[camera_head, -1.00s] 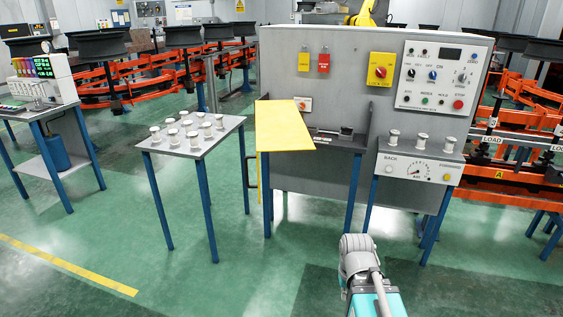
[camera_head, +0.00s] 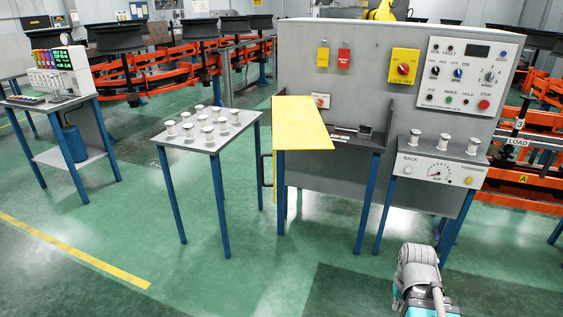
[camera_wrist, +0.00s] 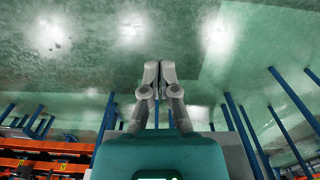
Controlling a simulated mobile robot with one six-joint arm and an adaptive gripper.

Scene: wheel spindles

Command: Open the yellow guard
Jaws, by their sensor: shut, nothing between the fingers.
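The yellow guard (camera_head: 303,124) is a flat yellow panel at the left end of the grey machine's bench, in the middle of the head view. A yellow side part with a dark handle (camera_head: 264,170) hangs below its left edge. My gripper shows in the wrist view (camera_wrist: 158,80) with its two fingers together and nothing between them. It is far from the guard. In the head view only part of my arm shows at the bottom right, in front of the machine and apart from it. The wrist view does not show the guard.
A small table (camera_head: 196,140) with several white spindles stands left of the guard. A panel stand with white spindles and a dial (camera_head: 437,172) is on the right. The grey machine wall (camera_head: 360,60) rises behind. Green floor (camera_head: 300,275) in front is clear.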

